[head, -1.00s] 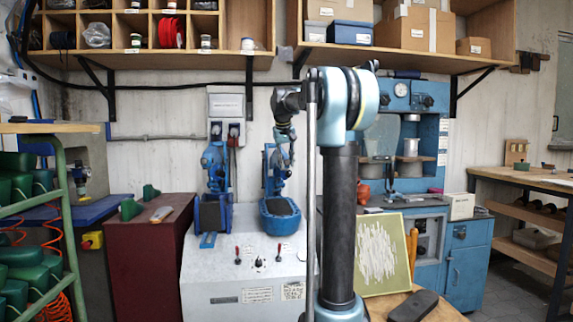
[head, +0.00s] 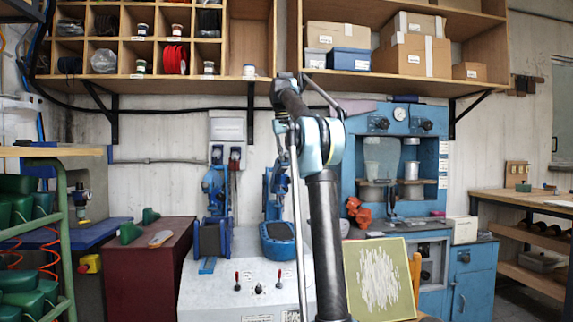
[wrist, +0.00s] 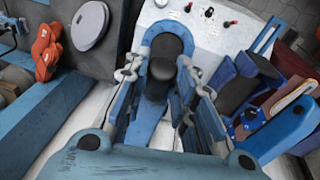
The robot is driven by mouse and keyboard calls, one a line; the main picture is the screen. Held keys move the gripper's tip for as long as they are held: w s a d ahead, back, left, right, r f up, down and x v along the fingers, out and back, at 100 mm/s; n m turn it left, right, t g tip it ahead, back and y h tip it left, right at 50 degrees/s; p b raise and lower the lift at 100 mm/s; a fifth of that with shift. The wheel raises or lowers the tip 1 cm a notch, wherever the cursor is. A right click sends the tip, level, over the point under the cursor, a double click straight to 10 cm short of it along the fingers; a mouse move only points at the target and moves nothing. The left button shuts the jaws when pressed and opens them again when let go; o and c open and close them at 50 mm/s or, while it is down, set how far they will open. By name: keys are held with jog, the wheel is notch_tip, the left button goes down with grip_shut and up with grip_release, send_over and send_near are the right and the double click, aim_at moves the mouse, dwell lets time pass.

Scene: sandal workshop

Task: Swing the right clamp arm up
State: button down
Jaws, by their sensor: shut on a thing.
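The grey bench machine (head: 240,290) carries two blue clamp stations side by side. The right clamp station (head: 278,245) has a blue horseshoe base with a dark pad. Its upright blue clamp part (head: 269,190) is partly hidden behind my arm in the head view. In the wrist view the right station's blue base (wrist: 166,27) lies straight ahead. My gripper (wrist: 158,78) is shut on the right clamp arm (wrist: 158,80), with a finger along each side. The fingers are hidden in the head view. The clamp arm's exact tilt is unclear. The left clamp station (head: 210,235) stands untouched.
The left station also shows at right in the wrist view (wrist: 238,95). Small red-handled levers (head: 237,280) stand at the machine's front. A dark red cabinet (head: 150,265) is at left, a blue press (head: 405,150) at right. Shelves hang above.

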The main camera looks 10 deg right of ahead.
jog(key=shift+w+r, duration=0.25)
jog(key=shift+r, duration=0.25)
jog(key=c, duration=1.4)
grip_release()
